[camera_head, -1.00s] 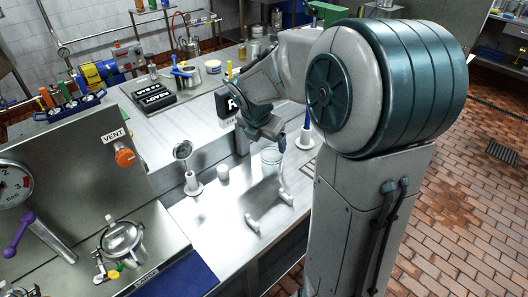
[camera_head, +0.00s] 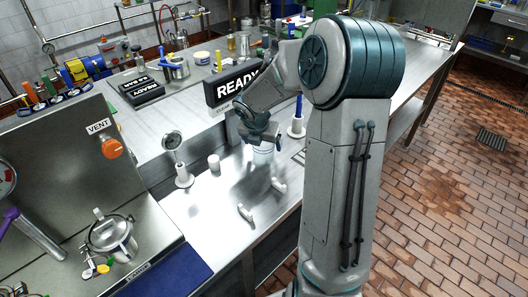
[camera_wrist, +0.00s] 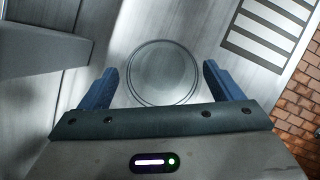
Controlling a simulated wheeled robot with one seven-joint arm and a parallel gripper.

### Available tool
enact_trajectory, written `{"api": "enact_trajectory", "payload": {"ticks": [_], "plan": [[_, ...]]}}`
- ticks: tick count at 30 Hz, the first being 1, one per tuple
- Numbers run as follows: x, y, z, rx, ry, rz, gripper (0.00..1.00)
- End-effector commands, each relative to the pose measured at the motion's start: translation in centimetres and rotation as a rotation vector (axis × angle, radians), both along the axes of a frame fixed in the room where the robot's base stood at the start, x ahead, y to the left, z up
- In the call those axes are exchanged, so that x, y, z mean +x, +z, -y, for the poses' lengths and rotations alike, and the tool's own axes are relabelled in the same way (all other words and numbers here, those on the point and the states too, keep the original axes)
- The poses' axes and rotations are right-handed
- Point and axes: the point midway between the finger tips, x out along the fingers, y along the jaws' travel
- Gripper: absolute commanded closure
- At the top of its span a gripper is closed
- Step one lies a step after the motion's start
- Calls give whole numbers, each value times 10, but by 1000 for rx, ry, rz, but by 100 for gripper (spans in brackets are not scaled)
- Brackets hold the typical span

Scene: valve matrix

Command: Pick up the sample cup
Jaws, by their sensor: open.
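A clear round cup (camera_head: 262,156), which looks like the sample cup, stands on the lower steel worktop, partly hidden under my gripper. In the wrist view the cup (camera_wrist: 163,88) shows from above as a circular rim between and slightly beyond my blue fingers. My gripper (camera_wrist: 160,68) is open, pointing down over the cup, with a finger on each side. In the head view my gripper (camera_head: 260,138) is just above the cup. I cannot tell how much height separates them, and the jaws hold nothing.
A small white cylinder (camera_head: 214,163) and a round-headed stand (camera_head: 182,172) are left of the cup. A blue-topped stand (camera_head: 297,126) is to its right. A black READY sign (camera_head: 232,86) stands behind. White brackets (camera_head: 246,213) lie in front.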

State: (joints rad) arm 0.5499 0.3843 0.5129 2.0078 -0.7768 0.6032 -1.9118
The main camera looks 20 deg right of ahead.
Motion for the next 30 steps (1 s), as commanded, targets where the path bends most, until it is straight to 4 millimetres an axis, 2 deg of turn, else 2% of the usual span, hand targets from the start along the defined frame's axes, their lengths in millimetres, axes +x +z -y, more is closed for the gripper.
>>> {"api": "enact_trajectory", "payload": {"ticks": [3,6,14,15,18,20,30], "plan": [[4,-20,6,1,2,-3,14],[7,-28,8,1,1,-2,14],[8,-29,9,0,0,0,14],[8,-29,9,0,0,0,20],[8,-29,9,0,0,0,47],[8,-29,9,0,0,0,62],[8,-27,9,-1,0,1,62]]}}
